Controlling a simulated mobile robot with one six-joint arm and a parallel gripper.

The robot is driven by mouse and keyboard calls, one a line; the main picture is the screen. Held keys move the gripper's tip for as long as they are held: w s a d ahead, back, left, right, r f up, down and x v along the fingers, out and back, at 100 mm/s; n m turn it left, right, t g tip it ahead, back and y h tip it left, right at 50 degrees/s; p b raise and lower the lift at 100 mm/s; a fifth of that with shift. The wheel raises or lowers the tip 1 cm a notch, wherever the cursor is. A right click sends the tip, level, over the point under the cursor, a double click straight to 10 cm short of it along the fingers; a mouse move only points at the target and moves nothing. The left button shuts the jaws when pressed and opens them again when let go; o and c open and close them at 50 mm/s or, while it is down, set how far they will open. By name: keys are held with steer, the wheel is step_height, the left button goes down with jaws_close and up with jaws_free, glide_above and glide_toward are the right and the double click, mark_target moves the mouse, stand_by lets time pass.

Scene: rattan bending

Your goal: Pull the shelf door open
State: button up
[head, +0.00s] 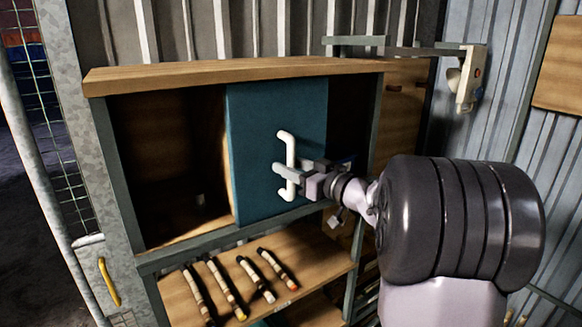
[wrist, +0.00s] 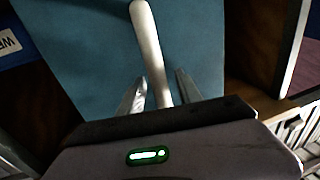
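The shelf door (head: 255,130) is a flat teal panel in the middle of the shelf's upper opening, with dark space on both sides. It fills much of the wrist view (wrist: 90,60). Its white bar handle (head: 289,146) stands upright on the panel and runs down between my fingers in the wrist view (wrist: 149,40). My gripper (head: 280,177) is at the handle's lower part. In the wrist view my gripper (wrist: 161,80) is open, one finger on each side of the bar, with a gap showing at the right finger. The bar's lower end is hidden by my gripper.
The shelf has a wooden top (head: 230,70). Several short rattan sticks (head: 225,285) lie on the lower board (head: 320,255). A wall bracket with a grey device (head: 470,80) is at the back right. A wire-mesh fence (head: 50,140) stands at the left.

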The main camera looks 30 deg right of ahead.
steer(key=s+d+b, duration=0.3)
steer(key=s, duration=1.4)
steer(key=shift+d, duration=0.2)
